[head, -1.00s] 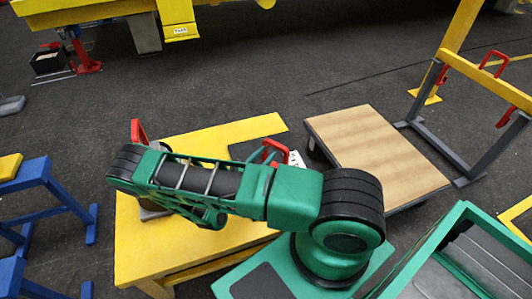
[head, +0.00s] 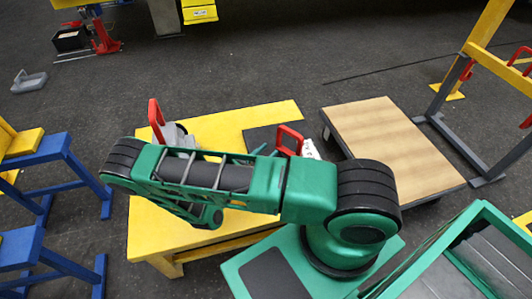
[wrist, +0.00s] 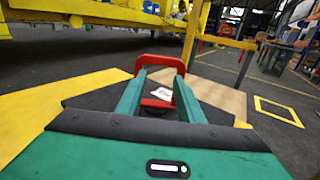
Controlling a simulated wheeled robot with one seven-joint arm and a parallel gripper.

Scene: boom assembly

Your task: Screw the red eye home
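The red eye is a squared red loop. In the wrist view its upper bar (wrist: 158,61) crosses just beyond my fingertips, and a lower red part (wrist: 155,103) shows between the fingers. My gripper (wrist: 160,77) has its two green fingers spread apart, with a clear gap between them. The loop's sides are hidden behind the fingers, so I cannot tell whether they touch. In the head view the red eye (head: 290,137) stands at the dark patch on the yellow table (head: 225,125). My green arm hides most of my gripper there.
A wood-topped cart (head: 390,145) stands right of the table. Blue trestles (head: 60,165) are at the left, a yellow-and-grey frame (head: 470,130) at the right. Dark floor behind the table is open.

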